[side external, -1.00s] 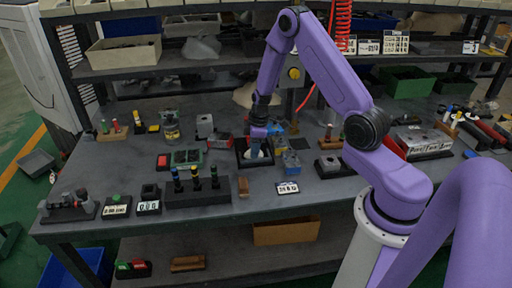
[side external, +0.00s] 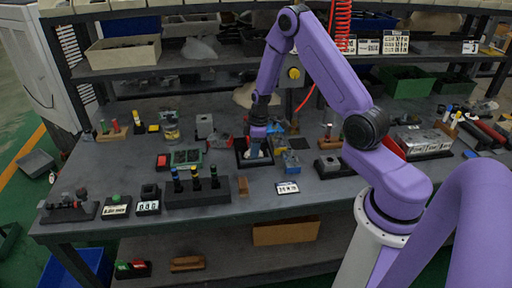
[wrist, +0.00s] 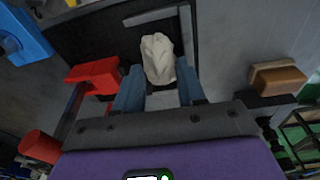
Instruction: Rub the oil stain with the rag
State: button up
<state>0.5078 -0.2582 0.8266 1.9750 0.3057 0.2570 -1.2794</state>
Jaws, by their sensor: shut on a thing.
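My gripper (wrist: 159,88) is shut on a crumpled off-white rag (wrist: 158,57), which sticks out beyond the two blue-grey fingertips in the wrist view. In the side view my gripper (side external: 255,148) points down into a black, shallow tray on the bench. The tray's light grey rim (wrist: 193,30) and dark floor show around the rag in the wrist view. The rag is over the tray floor; I cannot tell whether it touches. I cannot make out the oil stain against the dark surface.
A red block (wrist: 92,74) lies left of the gripper and a brown wooden block (wrist: 277,78) lies right in the wrist view. A blue valve block (side external: 290,162) stands close right of the tray. A black stand with several capped posts (side external: 197,190) is to the left.

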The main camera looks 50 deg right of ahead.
jog(key=shift+a, duration=0.1)
jog(key=shift+s+d+f, duration=0.15)
jog(key=shift+s+d, duration=0.25)
jog(key=shift+s, duration=0.1)
jog(key=shift+w, duration=0.1)
jog(key=shift+w+a, duration=0.45)
jog(key=shift+a, duration=0.05)
jog(key=shift+s+d, duration=0.1)
jog(key=shift+s+d+r, duration=0.15)
jog(key=shift+r, duration=0.05)
